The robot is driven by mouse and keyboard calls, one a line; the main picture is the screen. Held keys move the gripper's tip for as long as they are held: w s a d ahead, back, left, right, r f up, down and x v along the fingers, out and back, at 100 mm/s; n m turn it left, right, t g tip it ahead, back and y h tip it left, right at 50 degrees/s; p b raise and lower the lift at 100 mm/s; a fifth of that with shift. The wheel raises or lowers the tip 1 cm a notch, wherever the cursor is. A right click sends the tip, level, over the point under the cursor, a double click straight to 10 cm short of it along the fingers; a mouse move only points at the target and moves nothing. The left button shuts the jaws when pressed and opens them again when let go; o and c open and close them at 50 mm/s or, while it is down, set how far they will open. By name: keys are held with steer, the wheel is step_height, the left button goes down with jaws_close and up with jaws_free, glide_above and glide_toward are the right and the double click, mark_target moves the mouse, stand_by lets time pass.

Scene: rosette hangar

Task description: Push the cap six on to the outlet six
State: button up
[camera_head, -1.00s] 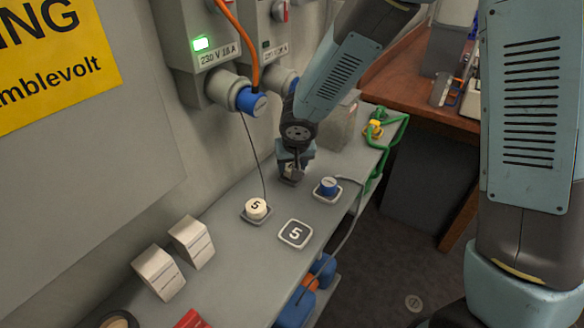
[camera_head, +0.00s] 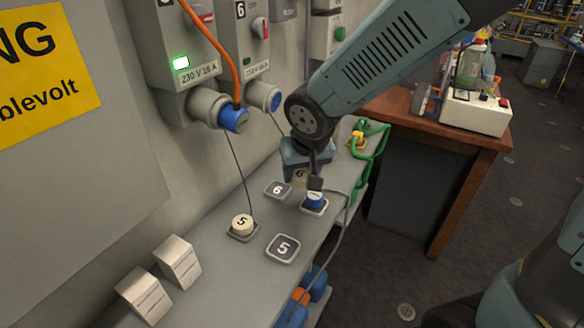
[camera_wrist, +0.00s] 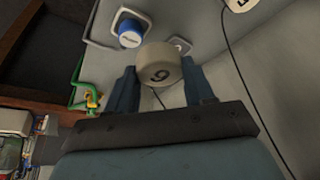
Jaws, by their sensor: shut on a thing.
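My gripper (camera_head: 302,176) is shut on the cream cap six (camera_head: 299,175), which hangs above the shelf, mostly behind the near finger. In the wrist view the cap (camera_wrist: 160,68) sits between the fingers (camera_wrist: 162,92), its numbered face towards the camera. Outlet six (camera_head: 263,95) is a grey socket with a blue rim on the wall box marked 6, up and left of my gripper. A thin cord runs down from near it towards the cap. The cap is apart from the outlet.
A pad marked 6 (camera_head: 277,189) lies bare on the shelf (camera_head: 215,275). Cap five (camera_head: 242,223) sits on a pad beside a bare pad marked 5 (camera_head: 283,248). A blue plug (camera_head: 315,199) stands near my gripper.

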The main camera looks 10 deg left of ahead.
steer(key=shift+s+d+r, duration=0.45)
steer(key=shift+s+d, duration=0.15)
steer(key=shift+s, duration=0.2)
steer(key=shift+s, duration=0.15)
